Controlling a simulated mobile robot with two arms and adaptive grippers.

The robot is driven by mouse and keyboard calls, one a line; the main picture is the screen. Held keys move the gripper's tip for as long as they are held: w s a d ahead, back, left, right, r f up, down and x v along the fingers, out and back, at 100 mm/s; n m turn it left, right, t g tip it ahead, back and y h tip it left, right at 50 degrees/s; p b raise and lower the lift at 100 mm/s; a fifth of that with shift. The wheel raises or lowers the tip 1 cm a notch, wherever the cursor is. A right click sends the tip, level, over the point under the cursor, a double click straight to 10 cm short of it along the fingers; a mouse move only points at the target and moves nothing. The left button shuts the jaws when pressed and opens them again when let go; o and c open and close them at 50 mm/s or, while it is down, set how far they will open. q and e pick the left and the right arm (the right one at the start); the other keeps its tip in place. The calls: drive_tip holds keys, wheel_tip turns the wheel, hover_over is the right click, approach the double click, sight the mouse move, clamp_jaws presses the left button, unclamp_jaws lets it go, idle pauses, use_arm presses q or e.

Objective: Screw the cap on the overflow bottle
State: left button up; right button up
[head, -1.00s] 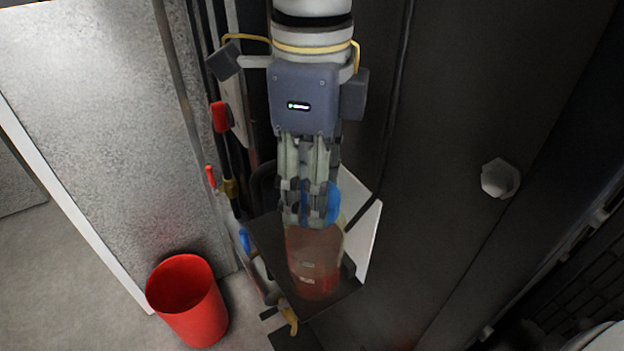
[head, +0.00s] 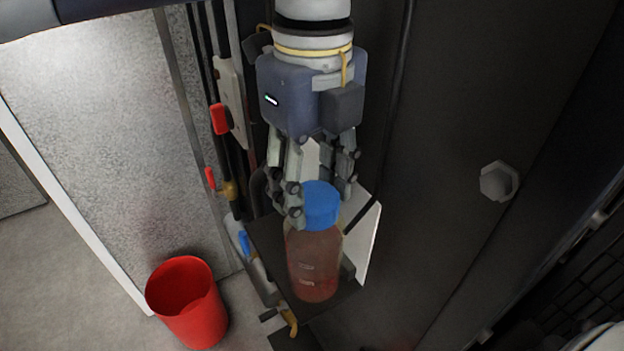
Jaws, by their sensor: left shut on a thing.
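The overflow bottle (head: 314,265) is clear with reddish liquid and pale markings. It stands upright on a dark shelf (head: 270,240). A blue cap (head: 321,208) sits at the bottle's mouth. My left gripper (head: 316,192) comes down from above and is shut on the blue cap, one finger on its left side and another behind on the right. The far side of the cap and the far finger's contact are partly hidden. How tightly the cap sits on the thread cannot be seen. My right gripper is not in view.
A red bucket (head: 187,305) stands on the floor at lower left. Pipes with red-handled valves (head: 219,118) and a blue handle (head: 244,242) run left of the shelf. A dark panel with a large hex bolt (head: 497,181) fills the right. A white plate (head: 368,235) is behind the bottle.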

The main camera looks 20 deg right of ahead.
use_arm(q)
drive_tip(key=o, duration=0.8)
drive_tip(key=shift+a, duration=0.1)
drive_tip(key=shift+c, duration=0.4)
